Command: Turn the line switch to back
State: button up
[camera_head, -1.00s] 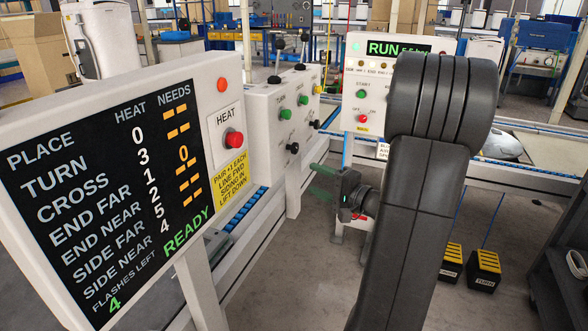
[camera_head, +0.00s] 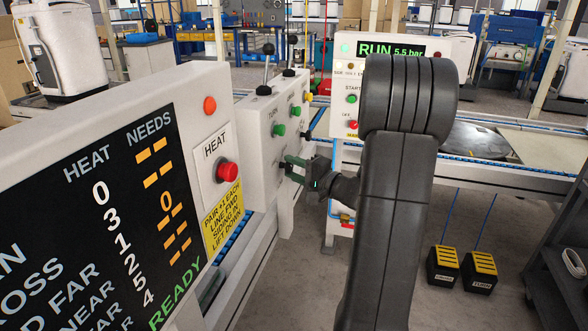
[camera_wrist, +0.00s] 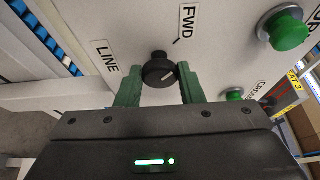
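The line switch is a small round black knob (camera_wrist: 159,71) on the white panel, in the wrist view. A "LINE" label (camera_wrist: 105,57) is at its left and a "FWD" label (camera_wrist: 188,20) is up and right of it. In the head view my gripper (camera_head: 291,168) is at the control panel (camera_head: 257,150); there the fingers largely hide the knob.
Green buttons (camera_wrist: 286,27) and black levers (camera_head: 264,65) are on the same panel. A red HEAT button (camera_head: 227,172) is on the display box at the left. A second box reads "RUN 5.5 bar" (camera_head: 388,50). Yellow-topped pedals (camera_head: 443,265) stand on the floor at right.

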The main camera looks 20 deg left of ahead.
jog(key=shift+c, duration=1.3)
